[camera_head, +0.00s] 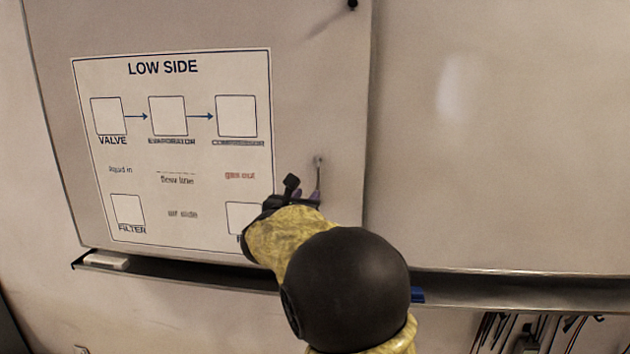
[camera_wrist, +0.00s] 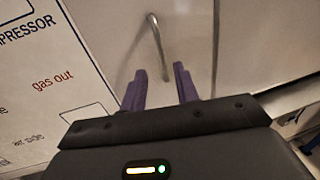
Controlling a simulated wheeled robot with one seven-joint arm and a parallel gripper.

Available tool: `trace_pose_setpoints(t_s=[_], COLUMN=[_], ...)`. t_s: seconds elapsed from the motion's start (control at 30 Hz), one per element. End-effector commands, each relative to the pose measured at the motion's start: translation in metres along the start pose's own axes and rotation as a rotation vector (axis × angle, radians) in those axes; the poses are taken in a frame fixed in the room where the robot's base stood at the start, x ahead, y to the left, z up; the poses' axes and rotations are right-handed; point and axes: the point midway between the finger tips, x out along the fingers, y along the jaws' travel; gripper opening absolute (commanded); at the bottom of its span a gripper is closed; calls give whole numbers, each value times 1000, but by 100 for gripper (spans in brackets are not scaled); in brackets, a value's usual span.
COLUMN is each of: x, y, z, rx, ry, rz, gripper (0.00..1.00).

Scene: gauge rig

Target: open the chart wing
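The chart wing (camera_head: 215,30) is a pale panel with a "LOW SIDE" chart (camera_head: 180,160) on it. It lies about flat against the board, with its right edge showing as a vertical line. A thin metal bar handle (camera_head: 318,178) stands near that edge; it also shows in the wrist view (camera_wrist: 155,35). My gripper (camera_wrist: 160,68) is open, its two purple fingers apart. In the wrist view the handle's lower end shows between the fingertips; I cannot tell whether they touch it. In the head view my gripper (camera_head: 306,194) is at the handle's lower end, partly hidden by my arm.
A dark tray ledge (camera_head: 190,272) runs below the panel, with a white eraser (camera_head: 106,261) at its left. A blue item (camera_head: 417,295) lies on it beside my arm. Several cables (camera_head: 545,330) hang at lower right. The board (camera_head: 520,130) right of the wing is bare.

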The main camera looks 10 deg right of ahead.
Motion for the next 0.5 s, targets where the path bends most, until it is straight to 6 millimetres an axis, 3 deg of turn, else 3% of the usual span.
trace_pose_setpoints(t_s=[0.3, 0.5], x=[56, 71], y=[-1, 0], z=[3, 0], rx=[-2, 0], ry=[1, 0], rz=[-3, -1], gripper=[31, 31])
